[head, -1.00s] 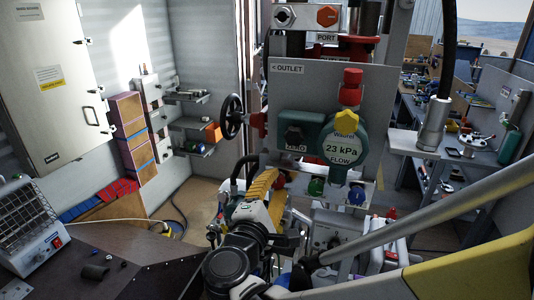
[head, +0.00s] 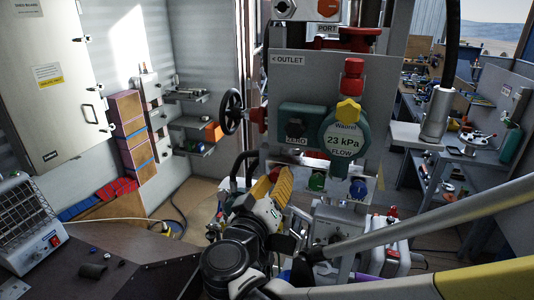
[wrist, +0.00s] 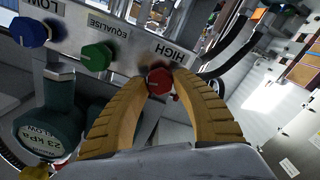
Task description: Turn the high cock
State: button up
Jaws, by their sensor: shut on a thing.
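The high cock is a red knob (wrist: 160,80) under an upside-down HIGH label in the wrist view. My gripper (wrist: 166,70) has its two ribbed yellow fingers on either side of this knob, closed on it. In the head view my gripper (head: 275,178) is at the left end of the cock row, and its fingers mostly hide the red knob. The green equalise knob (head: 317,182) and blue low knob (head: 358,188) sit to the right; the wrist view shows green (wrist: 96,56) and blue (wrist: 30,32) on the left.
A teal gauge (head: 344,140) reading 23 kPa hangs above the cocks, with a yellow knob (head: 348,111) on top. A black handwheel (head: 231,112) stands to the left of the panel. A dark bench (head: 120,270) fills the lower left.

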jog(key=shift+m, duration=1)
jog(key=o, duration=0.9)
jog(key=shift+m, duration=0.3)
jog(key=shift+o, duration=0.2)
jog(key=shift+v, duration=2.95)
jog(key=shift+s, duration=0.15)
